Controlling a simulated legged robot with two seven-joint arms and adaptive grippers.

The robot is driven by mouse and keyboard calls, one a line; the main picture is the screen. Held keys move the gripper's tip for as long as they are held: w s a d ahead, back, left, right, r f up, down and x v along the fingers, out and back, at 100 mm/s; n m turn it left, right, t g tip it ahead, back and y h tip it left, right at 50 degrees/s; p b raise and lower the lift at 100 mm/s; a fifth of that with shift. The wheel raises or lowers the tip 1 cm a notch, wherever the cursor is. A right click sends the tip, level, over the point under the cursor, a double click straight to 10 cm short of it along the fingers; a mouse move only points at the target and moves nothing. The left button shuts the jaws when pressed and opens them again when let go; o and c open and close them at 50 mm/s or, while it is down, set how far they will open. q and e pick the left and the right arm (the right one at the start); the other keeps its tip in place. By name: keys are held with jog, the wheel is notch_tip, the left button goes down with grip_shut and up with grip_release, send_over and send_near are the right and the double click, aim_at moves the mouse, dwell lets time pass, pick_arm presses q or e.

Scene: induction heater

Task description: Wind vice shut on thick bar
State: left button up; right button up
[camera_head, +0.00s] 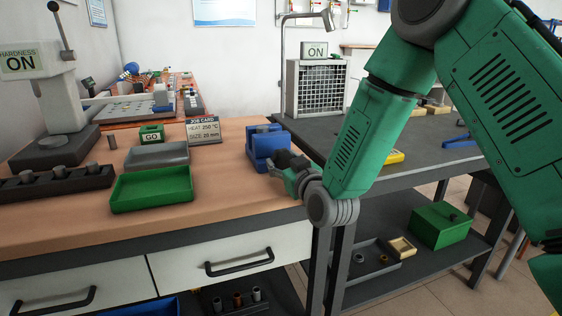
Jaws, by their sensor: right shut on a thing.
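The blue vice (264,143) stands on the right end of the wooden bench top (225,215). My right gripper (284,167) is at the vice's near right side, shut on what appears to be its handle. The gripper covers the handle, so its angle cannot be seen. I cannot make out a bar between the vice jaws from here; the jaw gap is small in the picture. My left gripper is not in view.
A green tray (152,190), a grey tray (157,156) and a black rack (55,183) with several grey pieces lie left of the vice. A job card (203,130) stands behind. The dark table (405,145) adjoins on the right. Bench front is clear.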

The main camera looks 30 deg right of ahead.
jog(key=shift+d+r+m, duration=0.15)
jog(key=shift+r+m, duration=0.1)
jog(key=shift+m, duration=0.05)
jog(key=shift+w+m, duration=0.1)
jog(key=shift+m, duration=0.7)
jog(key=shift+r+m+t, duration=0.1)
jog(key=shift+m+t, duration=0.3)
jog(key=shift+m, duration=1.8)
